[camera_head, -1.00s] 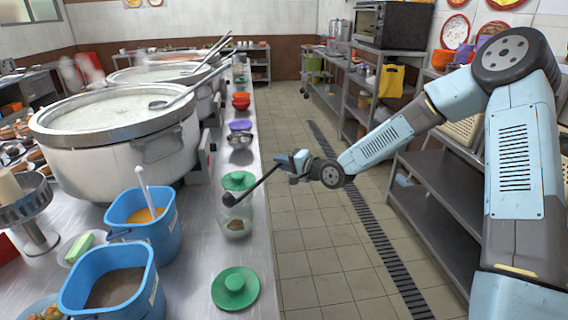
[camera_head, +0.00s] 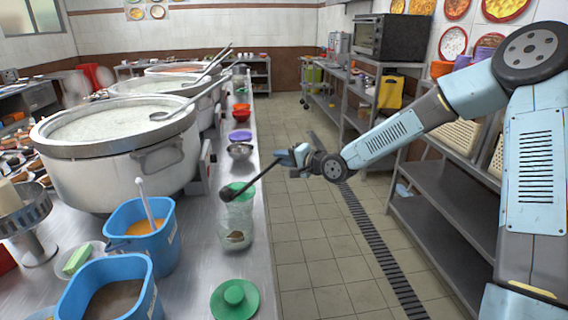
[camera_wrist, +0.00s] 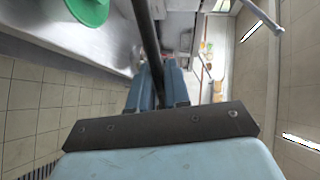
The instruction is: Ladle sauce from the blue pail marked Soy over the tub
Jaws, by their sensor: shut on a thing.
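My gripper (camera_head: 290,157) is shut on the handle of a dark ladle (camera_head: 262,174), right of the counter. The handle runs between the blue fingers (camera_wrist: 158,88) in the wrist view. The ladle's bowl (camera_head: 227,194) is at the upper part of a clear tub (camera_head: 236,228) with something brown low inside. I cannot see whether the bowl holds sauce. A green lid shape (camera_head: 240,187) shows just behind the bowl. A blue pail with dark brown liquid (camera_head: 112,300) stands at the front left; no Soy label is readable on it.
A second blue pail (camera_head: 168,248) holds orange sauce and a white-handled ladle. A loose green lid (camera_head: 234,298) lies on the counter (camera_head: 200,290). Large stockpots (camera_head: 165,160) line the left. Bowls (camera_head: 240,151) stand behind the tub. The tiled floor is open to the right.

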